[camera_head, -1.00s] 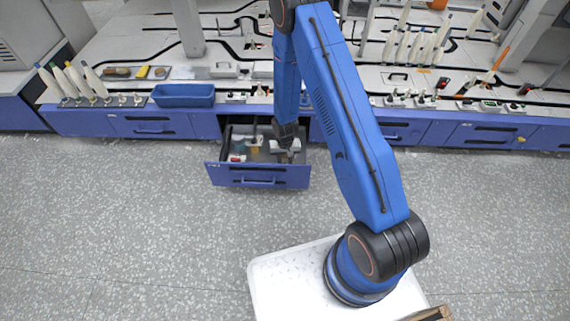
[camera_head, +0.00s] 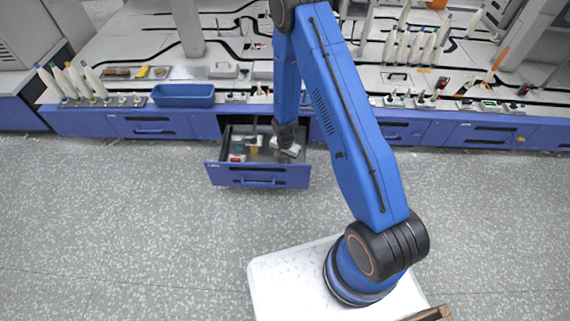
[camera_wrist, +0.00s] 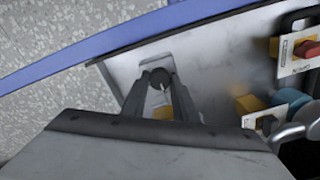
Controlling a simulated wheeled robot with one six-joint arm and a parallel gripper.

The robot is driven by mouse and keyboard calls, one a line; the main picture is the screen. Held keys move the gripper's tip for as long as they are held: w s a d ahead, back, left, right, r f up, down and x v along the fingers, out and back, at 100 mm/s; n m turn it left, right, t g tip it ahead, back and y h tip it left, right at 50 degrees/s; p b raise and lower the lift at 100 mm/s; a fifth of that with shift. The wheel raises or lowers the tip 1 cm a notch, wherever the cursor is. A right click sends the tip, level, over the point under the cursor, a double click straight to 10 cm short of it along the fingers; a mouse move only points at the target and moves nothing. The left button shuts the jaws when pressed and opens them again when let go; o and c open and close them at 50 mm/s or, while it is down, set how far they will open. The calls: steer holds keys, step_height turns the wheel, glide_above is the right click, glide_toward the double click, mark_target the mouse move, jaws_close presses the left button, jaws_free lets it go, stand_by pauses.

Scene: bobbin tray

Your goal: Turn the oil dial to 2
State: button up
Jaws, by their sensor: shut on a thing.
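A small dark round dial (camera_wrist: 161,77) with a light pointer line sits inside the open drawer, as the wrist view shows. My gripper (camera_wrist: 160,92) is shut on it, with one finger on each side. Part of a pale plate shows around the dial, but I cannot read any numbers or label there. In the head view my gripper (camera_head: 288,150) reaches down into the right part of the open drawer (camera_head: 258,180) and hides the dial.
The drawer's blue front wall (camera_wrist: 110,40) runs close beyond my fingers. The floor ahead is clear.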

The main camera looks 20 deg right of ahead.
stand_by(0.4)
steer(key=o, duration=1.1)
steer(key=shift+c, duration=0.2)
step_height(320, 180, up, 17)
steer(key=shift+r, duration=0.2)
